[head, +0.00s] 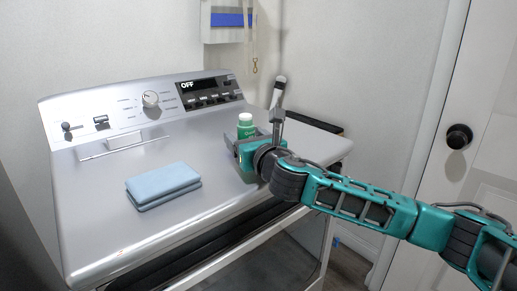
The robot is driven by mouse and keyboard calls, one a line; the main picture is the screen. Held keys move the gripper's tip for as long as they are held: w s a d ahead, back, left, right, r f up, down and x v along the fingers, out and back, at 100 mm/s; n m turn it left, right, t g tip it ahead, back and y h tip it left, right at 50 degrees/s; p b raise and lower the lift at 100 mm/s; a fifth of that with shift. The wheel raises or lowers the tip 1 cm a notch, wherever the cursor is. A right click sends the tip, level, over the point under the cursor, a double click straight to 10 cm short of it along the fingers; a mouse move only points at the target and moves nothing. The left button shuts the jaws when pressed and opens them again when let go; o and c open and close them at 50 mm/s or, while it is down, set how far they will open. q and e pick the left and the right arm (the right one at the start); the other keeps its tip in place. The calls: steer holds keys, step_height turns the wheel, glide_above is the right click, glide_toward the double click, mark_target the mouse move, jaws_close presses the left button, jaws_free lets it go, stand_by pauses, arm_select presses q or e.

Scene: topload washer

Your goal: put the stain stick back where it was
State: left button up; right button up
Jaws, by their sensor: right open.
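The stain stick appears to be the small green bottle with a white cap (246,124). It stands upright on the right part of the washer top (95,215). My right gripper (246,152) is open and low over the washer top, right at the bottle. The gripper hides the bottle's lower part. I cannot tell whether the fingers are around it or just in front of it, or whether they touch it. My left gripper is not in view.
A folded blue cloth (163,184) lies on the washer top, left of my right gripper. The control panel (150,104) with knobs and an OFF display runs along the back. A white box with a blue panel (228,20) hangs on the wall. A door (490,150) is at right.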

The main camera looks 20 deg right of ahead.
steer(key=s, duration=0.7)
steer(key=s+d+p, duration=0.1)
steer(key=s, duration=0.3)
